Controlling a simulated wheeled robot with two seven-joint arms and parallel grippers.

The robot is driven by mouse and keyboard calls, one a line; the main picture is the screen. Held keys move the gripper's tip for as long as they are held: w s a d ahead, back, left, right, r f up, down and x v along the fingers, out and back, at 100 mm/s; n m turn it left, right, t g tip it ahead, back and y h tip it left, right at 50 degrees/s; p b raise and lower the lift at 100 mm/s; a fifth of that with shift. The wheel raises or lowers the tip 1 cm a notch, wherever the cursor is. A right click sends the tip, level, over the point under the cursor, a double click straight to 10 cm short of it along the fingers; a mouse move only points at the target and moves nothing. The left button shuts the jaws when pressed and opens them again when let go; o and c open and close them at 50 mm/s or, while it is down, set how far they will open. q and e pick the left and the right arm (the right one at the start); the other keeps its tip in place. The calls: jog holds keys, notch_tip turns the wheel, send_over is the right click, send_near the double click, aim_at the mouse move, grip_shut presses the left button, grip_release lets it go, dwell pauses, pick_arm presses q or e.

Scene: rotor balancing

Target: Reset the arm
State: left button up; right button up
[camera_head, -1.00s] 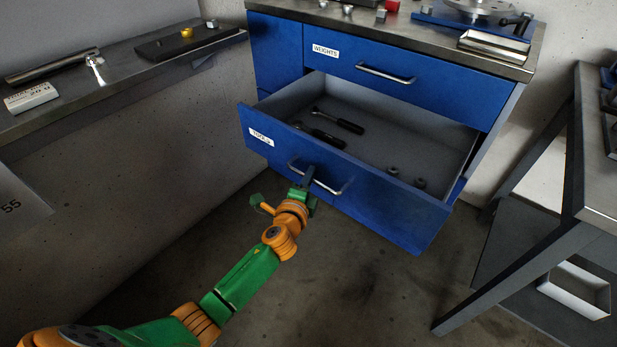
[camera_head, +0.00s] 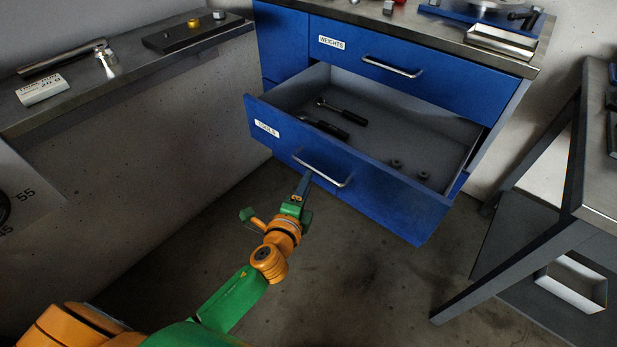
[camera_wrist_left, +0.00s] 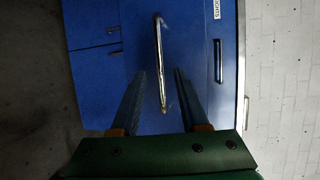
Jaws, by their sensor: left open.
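My left gripper (camera_head: 305,178) is open, just in front of the handle (camera_head: 325,174) of the open lower drawer. In the left wrist view, the fingers of my left gripper (camera_wrist_left: 160,74) show apart, with the bar of the handle (camera_wrist_left: 158,50) in the gap between them. I cannot tell whether the fingertips still reach around the bar. The blue drawer (camera_head: 390,200) is pulled out and labelled TOOLS. My right gripper is in neither view.
The drawer holds dark-handled tools (camera_head: 340,113) and two small round parts (camera_head: 397,163). The WEIGHTS drawer (camera_head: 430,85) above is shut. A shelf (camera_head: 130,85) is at left and a metal table (camera_head: 597,170) at right. The floor (camera_head: 370,270) in front is clear.

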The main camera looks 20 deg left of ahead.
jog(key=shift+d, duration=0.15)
pick_arm(q)
jog(key=s+a+f+n+g, duration=0.1)
jog(key=s+f+n+g, duration=0.15)
jog(key=s+f, duration=0.4)
jog(key=s+f+n+g, duration=0.2)
jog(key=s+f+g, duration=0.1)
jog(key=f, duration=0.7)
jog(key=s+a+f+n+g, duration=0.1)
jog(key=s+f+n+g, duration=0.2)
jog(key=s+f, duration=0.35)
jog(key=s+f+n+g, duration=0.3)
jog(key=s+f+n, duration=0.1)
jog(key=s+f, duration=0.5)
jog(key=s+f+n+g, duration=0.3)
jog(key=s+n+g, duration=0.15)
jog(key=s, duration=1.05)
notch_tip(320, 180, up, 19)
jog(key=w+a+t+p, duration=0.1)
jog(key=p, duration=1.8)
jog(key=shift+w+f+h, duration=0.15)
jog(key=shift+h, duration=0.25)
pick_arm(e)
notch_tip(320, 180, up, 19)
